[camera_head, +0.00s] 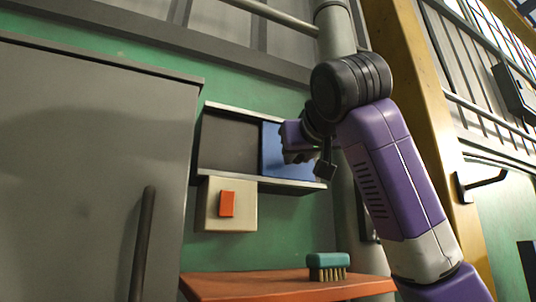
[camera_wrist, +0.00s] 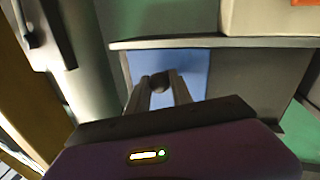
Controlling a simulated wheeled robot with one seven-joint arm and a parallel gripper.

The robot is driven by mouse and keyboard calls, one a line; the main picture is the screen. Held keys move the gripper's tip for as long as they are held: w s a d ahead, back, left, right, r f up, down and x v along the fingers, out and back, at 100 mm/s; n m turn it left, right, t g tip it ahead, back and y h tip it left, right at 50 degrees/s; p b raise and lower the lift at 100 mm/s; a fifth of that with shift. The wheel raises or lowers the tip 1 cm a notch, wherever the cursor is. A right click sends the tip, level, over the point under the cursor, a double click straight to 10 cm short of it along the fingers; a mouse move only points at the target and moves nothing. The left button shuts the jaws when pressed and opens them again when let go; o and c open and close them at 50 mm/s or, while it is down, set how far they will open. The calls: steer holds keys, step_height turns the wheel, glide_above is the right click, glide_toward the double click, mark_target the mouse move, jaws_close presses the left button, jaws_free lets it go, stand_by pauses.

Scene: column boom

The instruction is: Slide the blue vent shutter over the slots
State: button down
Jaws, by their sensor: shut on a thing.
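The blue vent shutter (camera_head: 272,150) sits at the right end of a wall frame, between an upper rail (camera_head: 262,114) and a lower rail (camera_head: 275,185). A plain dark grey area (camera_head: 228,145) fills the frame to its left; I cannot make out slots there. My gripper (camera_head: 292,156) is at the shutter's face and hides part of it. In the wrist view, the shutter (camera_wrist: 188,62) lies behind the fingers, and my gripper (camera_wrist: 160,88) is shut on a dark round knob (camera_wrist: 159,80) on it.
A cream box with an orange switch (camera_head: 227,204) is below the frame. A green-backed brush (camera_head: 328,266) lies on an orange-brown shelf (camera_head: 230,285). A grey cabinet (camera_head: 90,150) with a bar handle stands left. A yellow post (camera_head: 420,110) rises at right, behind my arm.

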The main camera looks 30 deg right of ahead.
steer(key=shift+d, duration=1.45)
steer(key=c, duration=1.1)
jaws_free()
steer(key=shift+s+d, duration=0.1)
steer(key=shift+c, duration=0.2)
steer(key=b+v, duration=0.3)
steer(key=v, duration=0.4)
steer(key=shift+s+a, duration=0.2)
steer(key=shift+s, duration=0.15)
